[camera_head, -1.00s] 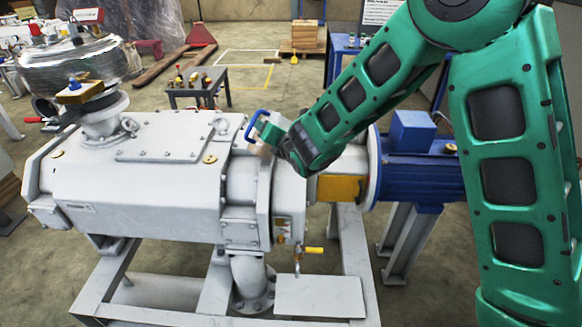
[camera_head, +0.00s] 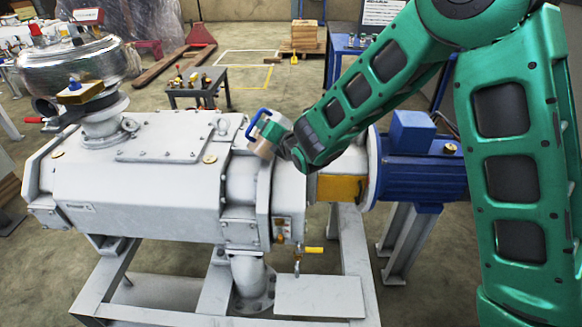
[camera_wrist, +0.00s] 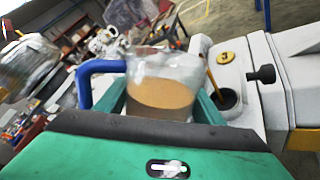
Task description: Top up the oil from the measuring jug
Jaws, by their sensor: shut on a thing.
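The clear measuring jug (camera_wrist: 162,72) holds amber oil and has a blue handle (camera_wrist: 88,80) on its left in the wrist view. My gripper (camera_wrist: 163,100) is shut on the jug, with a green finger on each side. In the head view the jug (camera_head: 262,148) is tilted, above the right end of the grey pump (camera_head: 135,190). A round dark opening (camera_wrist: 228,99) in the pump housing shows just right of the jug in the wrist view.
A black knob (camera_wrist: 263,74) and a yellow cap (camera_wrist: 226,57) are near the opening. A blue motor (camera_head: 415,175) stands right of the pump. A yellow-handled valve (camera_head: 313,250) sticks out low in front. A small table (camera_head: 198,88) stands behind.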

